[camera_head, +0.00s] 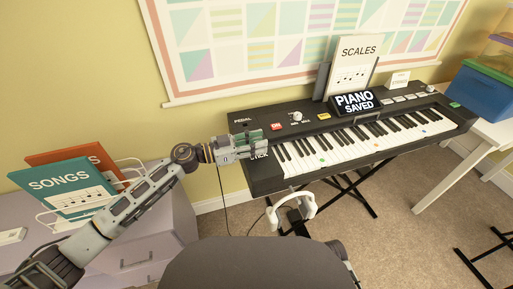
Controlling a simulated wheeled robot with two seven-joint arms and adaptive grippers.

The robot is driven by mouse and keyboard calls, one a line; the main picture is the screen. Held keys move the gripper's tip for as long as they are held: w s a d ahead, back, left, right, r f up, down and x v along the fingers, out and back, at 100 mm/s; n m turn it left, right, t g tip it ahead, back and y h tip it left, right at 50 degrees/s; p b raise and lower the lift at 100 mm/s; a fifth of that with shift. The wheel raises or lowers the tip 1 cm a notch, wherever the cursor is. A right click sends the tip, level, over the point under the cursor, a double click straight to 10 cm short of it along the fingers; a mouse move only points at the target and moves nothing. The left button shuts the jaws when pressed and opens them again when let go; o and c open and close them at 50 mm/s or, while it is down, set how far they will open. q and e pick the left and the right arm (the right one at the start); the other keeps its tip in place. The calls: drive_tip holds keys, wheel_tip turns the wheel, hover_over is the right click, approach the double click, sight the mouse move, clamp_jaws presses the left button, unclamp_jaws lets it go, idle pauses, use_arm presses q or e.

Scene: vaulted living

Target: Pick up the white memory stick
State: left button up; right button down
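My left gripper (258,143) is at the left end of the black keyboard (265,181), over the printed word "STICK". I cannot make out the white memory stick; the gripper covers the spot beside that label. The fingers are too small and overlapped to show whether they are open or shut, or whether they hold anything. The keyboard's display (354,103) reads "PIANO SAVED".
A "SCALES" book (352,66) stands behind the keys. A grey drawer cabinet (150,245) at left holds a teal "SONGS" book (65,188) and an orange book (75,156). White headphones (291,212) hang below the keyboard. A dark chair back (255,265) fills the front.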

use_arm(q)
clamp_jaws()
use_arm(e)
drive_tip(key=shift+w, duration=0.1)
use_arm(q)
drive_tip(key=shift+r, duration=0.2)
